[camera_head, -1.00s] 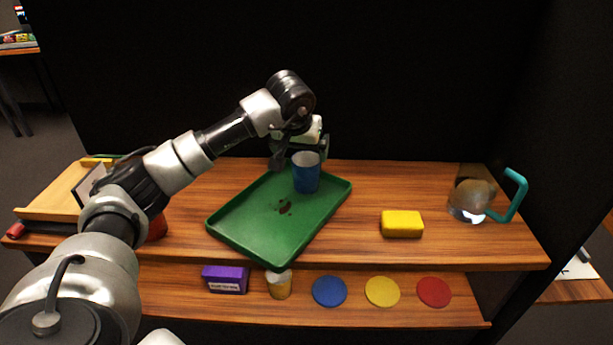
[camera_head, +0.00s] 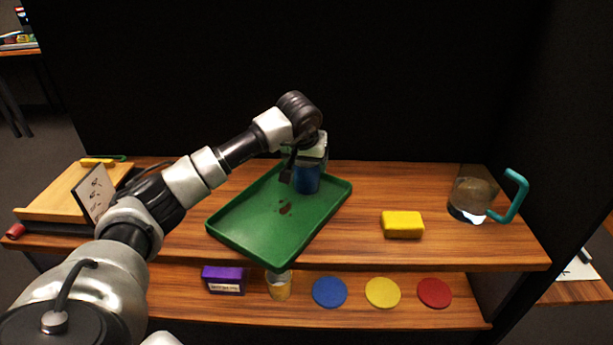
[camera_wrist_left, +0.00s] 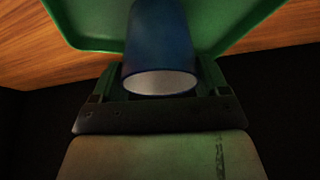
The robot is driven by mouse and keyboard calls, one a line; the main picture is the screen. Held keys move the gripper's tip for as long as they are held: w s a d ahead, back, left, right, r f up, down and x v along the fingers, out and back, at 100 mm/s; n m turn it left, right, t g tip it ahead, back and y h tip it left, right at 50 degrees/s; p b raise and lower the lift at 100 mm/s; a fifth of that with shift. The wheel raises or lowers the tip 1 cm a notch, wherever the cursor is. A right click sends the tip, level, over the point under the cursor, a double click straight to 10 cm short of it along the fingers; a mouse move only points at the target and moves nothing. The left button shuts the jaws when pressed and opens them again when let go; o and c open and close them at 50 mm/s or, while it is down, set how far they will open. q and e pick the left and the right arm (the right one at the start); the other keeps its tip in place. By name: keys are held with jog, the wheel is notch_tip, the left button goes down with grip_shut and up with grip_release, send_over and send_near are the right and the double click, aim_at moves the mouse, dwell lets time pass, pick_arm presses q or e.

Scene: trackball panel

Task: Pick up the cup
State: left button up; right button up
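The blue cup (camera_head: 306,180) stands upright at the back end of the green tray (camera_head: 262,246). My left gripper (camera_head: 304,172) is down at the cup, with one finger in front of it hiding part of its rim and side. In the left wrist view the cup (camera_wrist_left: 158,45) shows its pale round end, and the fingers of the left gripper (camera_wrist_left: 160,88) lie on either side of it. They look open around the cup; whether they touch it is hard to see. My right gripper is in neither view.
On the upper shelf, a yellow block (camera_head: 402,225) and a clear jug with a teal handle (camera_head: 512,196) stand right of the tray. A wooden board (camera_head: 62,194) lies at left. Below are a purple box (camera_head: 225,280), a small jar (camera_head: 279,287) and coloured discs (camera_head: 382,292).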

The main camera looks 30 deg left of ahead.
pick_arm(q)
jog(key=shift+c, duration=0.8)
jog(key=shift+r, duration=0.15)
